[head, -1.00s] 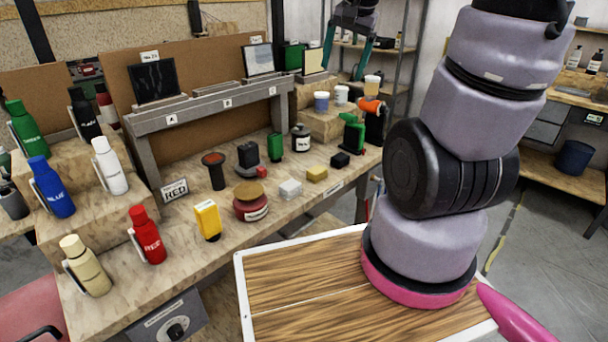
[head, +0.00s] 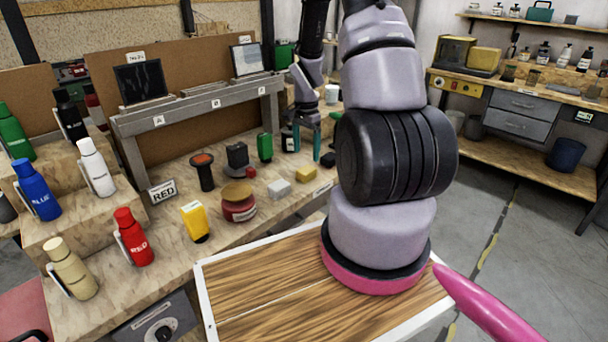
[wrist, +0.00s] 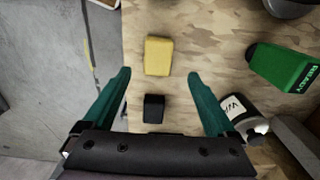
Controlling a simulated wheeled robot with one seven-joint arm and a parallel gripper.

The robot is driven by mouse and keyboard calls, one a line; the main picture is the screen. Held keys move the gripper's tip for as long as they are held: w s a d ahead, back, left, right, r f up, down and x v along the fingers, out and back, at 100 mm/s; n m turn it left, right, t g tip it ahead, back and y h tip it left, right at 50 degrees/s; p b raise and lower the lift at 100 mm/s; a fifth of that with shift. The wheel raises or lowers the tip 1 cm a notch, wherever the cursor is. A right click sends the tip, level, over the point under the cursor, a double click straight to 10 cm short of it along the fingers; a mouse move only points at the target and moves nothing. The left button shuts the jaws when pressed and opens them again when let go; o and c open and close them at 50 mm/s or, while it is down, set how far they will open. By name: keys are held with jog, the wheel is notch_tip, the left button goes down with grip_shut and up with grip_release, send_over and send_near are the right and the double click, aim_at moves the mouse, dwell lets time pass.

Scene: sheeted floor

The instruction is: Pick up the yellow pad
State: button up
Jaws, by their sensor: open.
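The yellow pad (head: 306,174) is a small block lying on the wooden bench near its front edge. In the wrist view the yellow pad (wrist: 158,56) shows whole, just beyond the fingertips and roughly centred between their lines. My gripper (head: 307,154) has teal fingers, which are spread and empty, pointing down over the bench behind the pad. In the wrist view my gripper (wrist: 159,75) is open, with a small black block (wrist: 153,108) seen between its fingers.
A white block (head: 279,189) lies left of the yellow pad. A green bottle-like item (wrist: 284,67) and a labelled jar (wrist: 238,112) are right of the fingers in the wrist view. The bench edge and floor (wrist: 50,60) are to the left.

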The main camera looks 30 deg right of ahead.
aim_at(306, 169)
jog(key=f, duration=0.7)
jog(key=shift+s+f, duration=0.25)
jog(key=shift+f, duration=0.1)
jog(key=shift+c, duration=0.3)
